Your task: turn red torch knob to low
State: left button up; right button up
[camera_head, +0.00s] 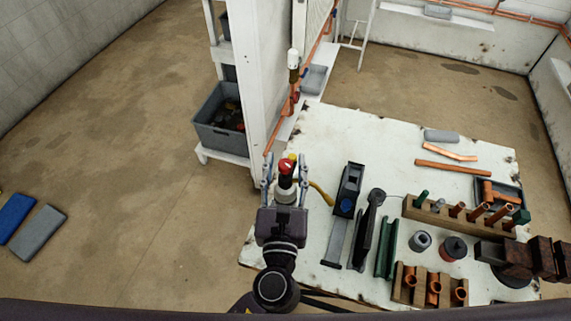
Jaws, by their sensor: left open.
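The red torch knob (286,166) shows near the table's left edge, on top of a dark torch body (286,182). A small pale mark shows on the knob; its setting is too small to read. My left gripper (285,163) is open, with one finger to the left of the knob and one to the right. Gaps show between the fingers and the knob in this view. I cannot tell the height between them. The gripper's palm hides the lower part of the torch. My right gripper is not in view.
A white post (258,90) stands behind. The table's back middle is mostly clear.

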pick_arm(q)
jog(key=s, duration=1.2)
jog(key=shift+a, duration=0.3)
